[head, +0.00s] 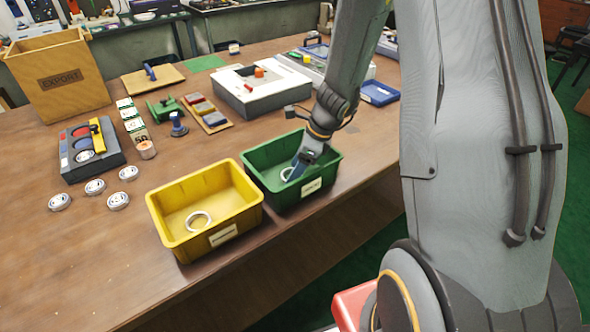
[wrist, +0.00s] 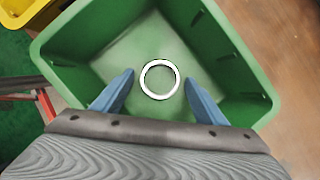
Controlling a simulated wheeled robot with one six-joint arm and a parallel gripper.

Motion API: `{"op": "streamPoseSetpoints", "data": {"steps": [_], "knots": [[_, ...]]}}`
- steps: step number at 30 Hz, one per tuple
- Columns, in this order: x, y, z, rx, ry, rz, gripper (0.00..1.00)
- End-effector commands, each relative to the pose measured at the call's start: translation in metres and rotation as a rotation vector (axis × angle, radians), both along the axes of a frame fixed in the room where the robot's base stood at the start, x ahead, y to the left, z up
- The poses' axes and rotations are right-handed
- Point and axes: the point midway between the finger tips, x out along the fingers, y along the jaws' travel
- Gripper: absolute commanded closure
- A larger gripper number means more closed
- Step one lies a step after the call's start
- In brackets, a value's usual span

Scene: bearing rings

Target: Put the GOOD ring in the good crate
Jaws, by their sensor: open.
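A green crate (head: 322,193) with a white label stands on the table, and it fills most of the wrist view (wrist: 253,62). A white ring (wrist: 176,92) lies inside the green crate, and part of it shows in the head view (head: 284,174). My gripper (wrist: 160,80) is open and reaches down into the green crate, with its blue fingers on either side of the ring and apart from it. In the head view my gripper (head: 296,172) partly hides the ring. A yellow crate (head: 165,212) beside it holds another ring (head: 188,222). I cannot read either crate's label.
Several loose bearings (head: 118,201) lie left of the yellow crate, near a dark fixture (head: 105,160) with a yellow lever. A white machine (head: 240,98) stands behind the crates. The table's front edge runs close to both crates.

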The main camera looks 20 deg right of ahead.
Motion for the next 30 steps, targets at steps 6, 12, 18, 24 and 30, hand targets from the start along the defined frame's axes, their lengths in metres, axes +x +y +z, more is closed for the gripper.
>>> {"op": "streamPoseSetpoints", "data": {"steps": [6, 12, 18, 24, 30], "knots": [[-0.001, -0.005, 0.016, -0.001, -0.004, -0.001, 0.34], [-0.009, -0.018, 0.052, -0.002, -0.005, 0.0, 0.34], [-0.016, -0.03, 0.086, -0.001, -0.004, -0.001, 0.34], [-0.021, -0.038, 0.108, 0.0, -0.003, -0.001, 0.34], [-0.036, -0.032, 0.113, -0.05, -0.023, 0.139, 0.34]]}}
